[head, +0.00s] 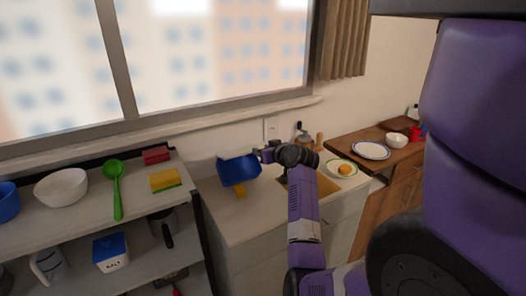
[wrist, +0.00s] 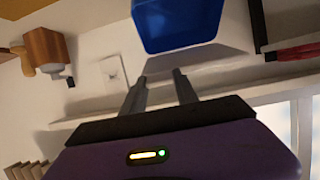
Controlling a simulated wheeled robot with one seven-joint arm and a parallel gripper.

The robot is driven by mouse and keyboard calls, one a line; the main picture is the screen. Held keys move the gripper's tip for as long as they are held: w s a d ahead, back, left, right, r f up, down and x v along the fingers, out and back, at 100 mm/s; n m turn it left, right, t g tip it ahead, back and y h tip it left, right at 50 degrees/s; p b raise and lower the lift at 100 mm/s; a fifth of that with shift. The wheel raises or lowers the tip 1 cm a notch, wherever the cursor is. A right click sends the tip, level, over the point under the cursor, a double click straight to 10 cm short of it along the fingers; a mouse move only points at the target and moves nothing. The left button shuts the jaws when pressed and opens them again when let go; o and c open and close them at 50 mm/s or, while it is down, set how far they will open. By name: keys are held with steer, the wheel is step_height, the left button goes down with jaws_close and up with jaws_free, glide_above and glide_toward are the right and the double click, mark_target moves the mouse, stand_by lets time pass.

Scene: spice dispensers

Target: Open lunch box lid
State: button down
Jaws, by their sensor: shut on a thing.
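The exact contact and the lid's opening are not clear.
A shelf at the left holds a white bowl (head: 62,187), a green spoon (head: 117,200) and sponges.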

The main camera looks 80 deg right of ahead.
steer(key=shift+r, duration=0.1)
stand_by(0.3)
steer(key=c, duration=0.9)
jaws_free()
steer(key=shift+b+v, duration=0.65)
steer(key=shift+v, duration=3.25)
